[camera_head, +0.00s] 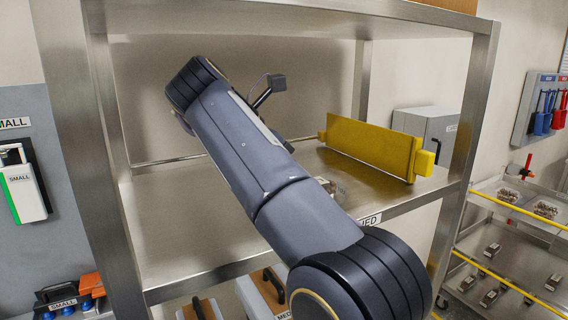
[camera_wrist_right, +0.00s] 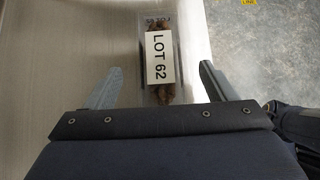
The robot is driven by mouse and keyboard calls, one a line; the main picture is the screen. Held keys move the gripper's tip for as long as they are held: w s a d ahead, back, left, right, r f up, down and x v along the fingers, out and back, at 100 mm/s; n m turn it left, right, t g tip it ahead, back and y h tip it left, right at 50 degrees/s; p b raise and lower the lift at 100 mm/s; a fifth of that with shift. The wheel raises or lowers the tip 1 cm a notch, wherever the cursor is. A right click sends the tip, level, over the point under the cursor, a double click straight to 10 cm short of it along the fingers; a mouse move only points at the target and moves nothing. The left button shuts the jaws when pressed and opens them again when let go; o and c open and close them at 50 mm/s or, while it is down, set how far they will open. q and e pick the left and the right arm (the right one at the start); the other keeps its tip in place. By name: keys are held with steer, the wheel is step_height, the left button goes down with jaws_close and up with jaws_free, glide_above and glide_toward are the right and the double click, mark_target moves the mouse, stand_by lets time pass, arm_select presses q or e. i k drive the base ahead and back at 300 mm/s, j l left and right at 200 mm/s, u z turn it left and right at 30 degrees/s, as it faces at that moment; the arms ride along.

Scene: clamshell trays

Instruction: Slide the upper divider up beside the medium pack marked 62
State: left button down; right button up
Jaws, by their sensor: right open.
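The yellow upper divider (camera_head: 372,147) stands upright on the upper steel shelf, towards its right side. The medium pack marked 62 (camera_wrist_right: 161,58) is a clear clamshell with brown contents and a white "LOT 62" label. It lies on the shelf in the right wrist view. Only a small part of a pack (camera_head: 327,186) shows beside my arm in the head view. My right gripper (camera_wrist_right: 165,82) is open, with one finger to each side of the pack in that view; contact cannot be told. My arm hides this gripper in the head view. My left gripper is not in view.
Steel posts (camera_head: 470,110) and an upper shelf frame the space. A grey box (camera_head: 428,128) stands behind the divider. The left part of the shelf (camera_head: 175,225) is clear. A cart with packs (camera_head: 510,250) is at right.

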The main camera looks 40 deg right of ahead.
mark_target(401, 155)
steer(key=k, duration=1)
